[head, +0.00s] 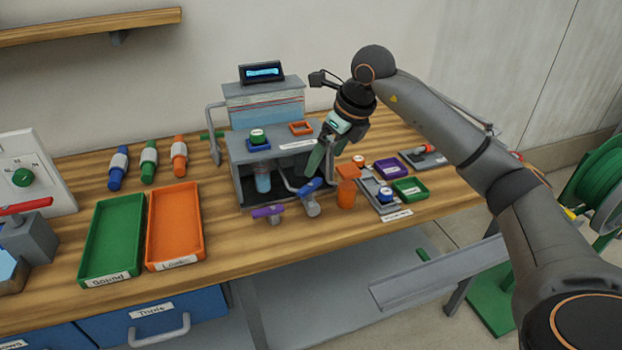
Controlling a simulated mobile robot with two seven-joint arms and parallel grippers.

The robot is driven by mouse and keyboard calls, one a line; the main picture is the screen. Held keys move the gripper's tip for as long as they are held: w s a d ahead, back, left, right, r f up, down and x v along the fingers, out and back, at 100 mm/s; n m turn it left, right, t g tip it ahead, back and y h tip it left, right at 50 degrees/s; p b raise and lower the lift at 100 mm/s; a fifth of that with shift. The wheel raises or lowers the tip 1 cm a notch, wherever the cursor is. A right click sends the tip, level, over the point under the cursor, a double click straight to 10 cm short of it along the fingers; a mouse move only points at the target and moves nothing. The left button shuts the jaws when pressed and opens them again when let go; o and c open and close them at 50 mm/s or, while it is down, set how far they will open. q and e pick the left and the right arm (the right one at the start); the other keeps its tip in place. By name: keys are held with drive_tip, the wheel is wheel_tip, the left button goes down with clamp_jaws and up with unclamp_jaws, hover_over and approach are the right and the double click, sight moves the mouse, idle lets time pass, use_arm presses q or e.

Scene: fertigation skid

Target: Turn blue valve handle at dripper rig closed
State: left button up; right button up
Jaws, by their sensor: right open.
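The dripper rig (243,155) is a grey box-like machine standing at the middle of the wooden bench. The blue valve handle (310,187) sits on a grey valve body (312,206) at the rig's front. It lies slantwise, its right end higher in the picture. A purple handle (268,212) is on another valve to its left. My right gripper (318,168) points down just above and behind the blue handle in the picture, open, with nothing seen between its fingers. I cannot tell whether it touches the handle. My left gripper is not in view.
An orange cup (346,190) stands close right of the blue handle. Small purple (391,169) and green (410,188) trays lie farther right. Large green (112,240) and orange (175,227) trays lie left. The bench front before the valves is clear.

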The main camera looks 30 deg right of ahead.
sight(311, 185)
drive_tip(key=x, duration=0.8)
drive_tip(key=shift+w+a+f, duration=0.1)
drive_tip(key=shift+w+f, duration=0.05)
drive_tip(key=shift+f, duration=0.1)
drive_tip(key=c, duration=1.1)
